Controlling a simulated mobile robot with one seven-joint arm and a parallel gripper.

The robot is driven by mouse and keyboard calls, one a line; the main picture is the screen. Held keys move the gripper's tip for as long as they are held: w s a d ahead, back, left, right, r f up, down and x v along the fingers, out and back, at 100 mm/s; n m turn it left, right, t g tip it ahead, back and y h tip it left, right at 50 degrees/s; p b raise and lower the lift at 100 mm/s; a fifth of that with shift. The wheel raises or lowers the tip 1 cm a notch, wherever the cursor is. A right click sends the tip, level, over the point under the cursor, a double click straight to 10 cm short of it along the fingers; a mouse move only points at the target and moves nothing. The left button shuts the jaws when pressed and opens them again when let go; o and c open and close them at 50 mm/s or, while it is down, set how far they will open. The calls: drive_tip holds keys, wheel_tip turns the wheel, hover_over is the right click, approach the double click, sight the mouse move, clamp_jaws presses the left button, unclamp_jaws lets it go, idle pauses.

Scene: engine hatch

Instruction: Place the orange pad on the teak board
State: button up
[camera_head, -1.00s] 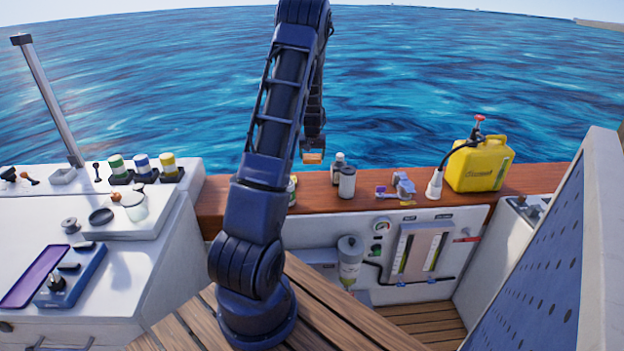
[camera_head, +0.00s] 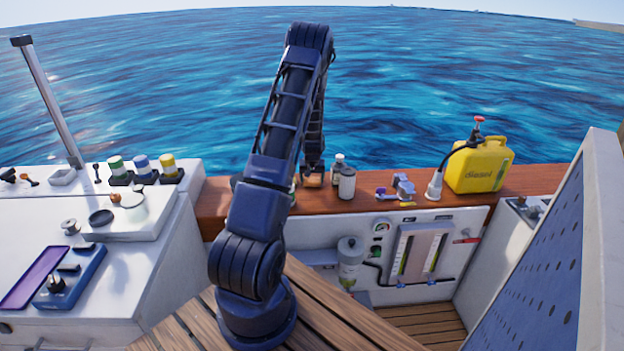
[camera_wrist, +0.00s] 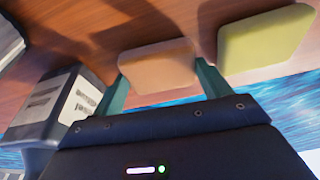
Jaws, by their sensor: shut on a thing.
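The orange pad (camera_wrist: 157,65) is between the two teal fingers of my gripper (camera_wrist: 163,85) in the wrist view. My gripper is shut on it. In the head view, my gripper (camera_head: 313,172) and the orange pad (camera_head: 313,181) are low at the reddish-brown wooden board (camera_head: 540,179), which I take as the teak board. The board's surface (camera_wrist: 125,18) lies just beyond the pad in the wrist view. I cannot tell whether the pad touches it. A yellow-green pad (camera_wrist: 265,42) is just right of the orange one, outside the fingers.
A labelled grey container (camera_wrist: 62,105) is close left in the wrist view. Farther right are a purple-and-grey clamp-like item (camera_head: 402,187) and a yellow jerrycan (camera_head: 480,165).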

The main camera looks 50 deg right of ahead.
drive_tip(key=shift+f, duration=0.1)
drive_tip(key=o, duration=1.1)
drive_tip(key=shift+c, duration=0.2)
drive_tip(key=v, duration=1.2)
drive_tip(key=shift+a+r, duration=0.15)
drive_tip(key=shift+r, duration=0.05)
